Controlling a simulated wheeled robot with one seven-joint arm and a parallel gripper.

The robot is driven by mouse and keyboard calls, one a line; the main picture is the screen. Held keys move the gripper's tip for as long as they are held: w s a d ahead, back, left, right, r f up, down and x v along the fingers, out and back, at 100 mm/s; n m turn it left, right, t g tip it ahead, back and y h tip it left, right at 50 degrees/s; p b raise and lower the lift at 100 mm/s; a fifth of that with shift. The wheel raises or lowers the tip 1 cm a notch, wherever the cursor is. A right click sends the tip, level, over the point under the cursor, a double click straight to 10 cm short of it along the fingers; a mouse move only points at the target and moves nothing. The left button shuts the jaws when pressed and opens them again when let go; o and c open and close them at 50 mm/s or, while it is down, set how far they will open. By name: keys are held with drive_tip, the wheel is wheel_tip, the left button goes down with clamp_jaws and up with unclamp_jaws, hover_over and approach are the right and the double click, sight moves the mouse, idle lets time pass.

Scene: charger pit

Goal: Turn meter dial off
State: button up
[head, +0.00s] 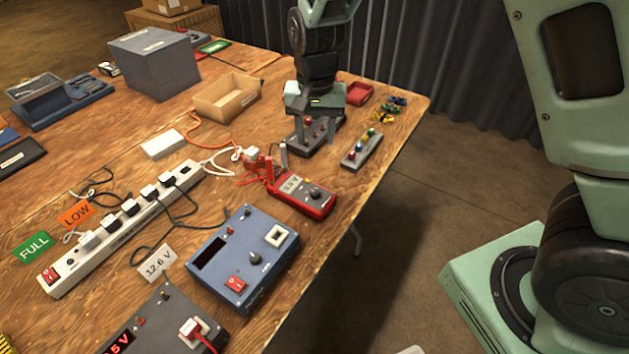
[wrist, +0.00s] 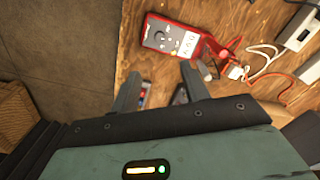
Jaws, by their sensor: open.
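The red meter (head: 303,196) lies face up near the table's right edge, with a lit display reading about 1.5 V and a dark round dial (head: 315,193). In the wrist view the meter (wrist: 170,35) is at the top, beyond the fingertips, with its dial (wrist: 160,36) on its face. My gripper (head: 308,143) points down over a grey terminal block, behind the meter, and is apart from the meter. In the wrist view the two fingers of my gripper (wrist: 161,76) are spread with nothing held between them. The dial's exact setting is too small to read.
The grey terminal block (head: 301,137) is partly hidden by my gripper. A second block with coloured posts (head: 362,150) stands to its right. Red and white leads (head: 245,160) run behind the meter. A blue charger (head: 240,255) sits in front, and a power strip (head: 130,225) lies left.

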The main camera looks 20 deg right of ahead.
sight(315, 192)
wheel_tip(315, 192, down, 18)
drive_tip(key=shift+w+r+p, duration=0.1)
drive_tip(key=shift+r+p, duration=0.15)
drive_tip(key=shift+p, duration=0.4)
drive_tip(key=c, duration=1)
